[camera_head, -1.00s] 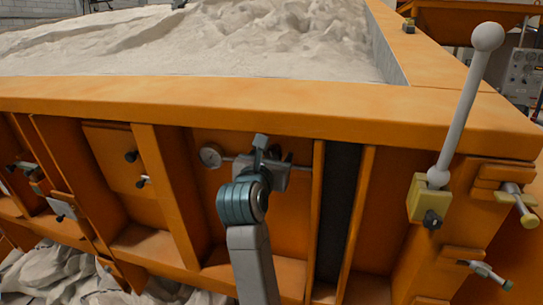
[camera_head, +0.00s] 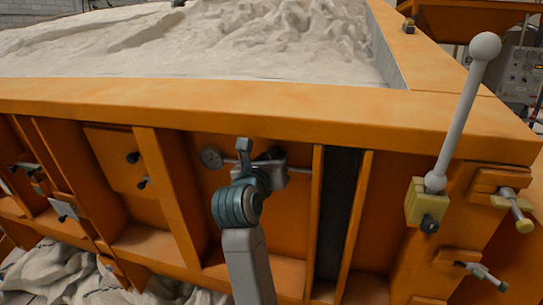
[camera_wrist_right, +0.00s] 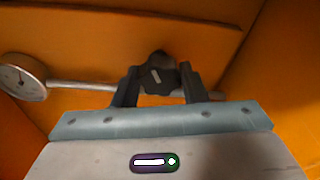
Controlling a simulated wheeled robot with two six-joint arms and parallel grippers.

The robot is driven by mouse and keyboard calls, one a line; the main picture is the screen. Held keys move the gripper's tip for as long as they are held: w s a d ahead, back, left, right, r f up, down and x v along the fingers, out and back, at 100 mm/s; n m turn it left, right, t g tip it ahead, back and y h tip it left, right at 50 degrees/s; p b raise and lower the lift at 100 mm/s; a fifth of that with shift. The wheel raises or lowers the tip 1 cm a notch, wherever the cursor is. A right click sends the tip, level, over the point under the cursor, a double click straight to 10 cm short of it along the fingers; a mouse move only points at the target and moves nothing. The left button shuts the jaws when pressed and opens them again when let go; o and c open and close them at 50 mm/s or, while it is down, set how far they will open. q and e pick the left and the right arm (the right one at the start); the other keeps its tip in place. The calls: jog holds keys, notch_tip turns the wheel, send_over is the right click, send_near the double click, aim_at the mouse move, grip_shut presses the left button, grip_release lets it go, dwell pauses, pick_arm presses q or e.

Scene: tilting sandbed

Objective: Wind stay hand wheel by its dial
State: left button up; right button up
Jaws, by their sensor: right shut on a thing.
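The stay hand wheel (camera_wrist_right: 157,68) is a dark lobed knob on a thin grey rod in the right wrist view. My right gripper (camera_wrist_right: 158,84) has one dark finger on each side of it and is shut on it. The dial (camera_wrist_right: 22,76), round and pale-faced, is at the left end of the rod. Its reading is too small to tell. In the head view the dial (camera_head: 211,158) is left of my right gripper (camera_head: 265,158), which hides most of the wheel. My left gripper is not in view.
The rod sits in a recess of the orange sandbed wall (camera_head: 300,115), between upright ribs. A lever with a white ball (camera_head: 485,46) stands at the right. Several small knobs and clamps are on the wall at both sides. Pale sand (camera_head: 220,45) fills the bed above.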

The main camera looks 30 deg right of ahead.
jog(key=n+p, duration=0.2)
jog(key=n, duration=0.1)
jog(key=shift+r+n+h+p, duration=0.1)
jog(key=shift+n+h+p, duration=0.25)
jog(key=shift+n+h, duration=0.05)
jog(key=n+g+h+p, duration=0.1)
jog(key=n+p, duration=0.3)
jog(key=shift+n+p, duration=0.3)
jog(key=shift+n, duration=0.1)
jog(key=shift+n+h+p, duration=0.3)
jog(key=shift+n+p, duration=0.45)
jog(key=shift+n, duration=0.35)
jog(key=shift+n+h+p, duration=0.3)
jog(key=shift+n+h, duration=0.1)
jog(key=shift+n, duration=0.8)
jog(key=o, duration=1)
jog(key=shift+c, duration=0.2)
jog(key=shift+f, duration=0.3)
